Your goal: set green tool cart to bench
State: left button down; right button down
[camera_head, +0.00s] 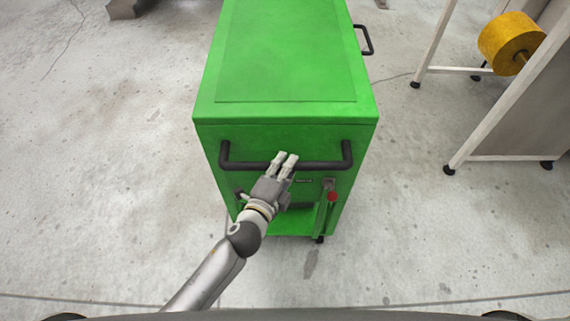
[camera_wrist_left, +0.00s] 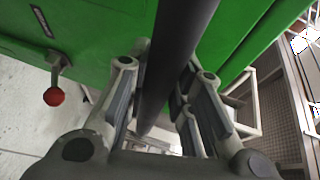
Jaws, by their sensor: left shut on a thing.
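The green tool cart (camera_head: 285,60) stands on the floor straight ahead in the head view, its near end facing me. A black bar handle (camera_head: 325,164) runs across that end. My left gripper (camera_head: 283,160) reaches in from the lower left and is shut on the handle, left of its right bracket. In the left wrist view the black handle (camera_wrist_left: 177,50) passes between the two fingers of the left gripper (camera_wrist_left: 165,95). A lever with a red knob (camera_head: 332,196) is on the cart's near end, also seen in the left wrist view (camera_wrist_left: 54,97). My right gripper is not in view. No bench is clearly identifiable.
A white-framed stand (camera_head: 490,130) on small feet, with a yellow roll (camera_head: 511,43), stands to the right of the cart. A grey object (camera_head: 127,8) is at the top left. The concrete floor (camera_head: 100,150) left of the cart is clear.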

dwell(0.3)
pick_arm(q)
jog(key=c, duration=1.3)
grip_release()
jog(key=shift+o, duration=0.2)
jog(key=v, duration=1.2)
jog(key=shift+r, duration=0.1)
jog(key=s+a+f+n+g+y, duration=0.1)
jog(key=s+a+f+n+g, duration=0.15)
jog(key=f, duration=0.75)
jog(key=s+a+f+n+g+y, duration=0.1)
jog(key=a+f+n+g+y, duration=0.2)
jog(key=f, duration=0.6)
jog(key=s+a+f+n+g, duration=0.1)
jog(key=s+a+f+n, duration=0.2)
jog(key=f, duration=0.7)
jog(key=s+a+f+n+g+y, duration=0.1)
jog(key=s+a+f+n+g, duration=0.2)
jog(key=s+f, duration=0.6)
jog(key=s+a+f+n+g+y, duration=0.1)
jog(key=s+a+f+n+g, duration=0.3)
jog(key=s, duration=1.1)
jog(key=a+f+n, duration=0.3)
jog(key=f+n, duration=0.1)
jog(key=f, duration=0.1)
jog(key=shift+s+a, duration=0.3)
jog(key=shift+s, duration=0.05)
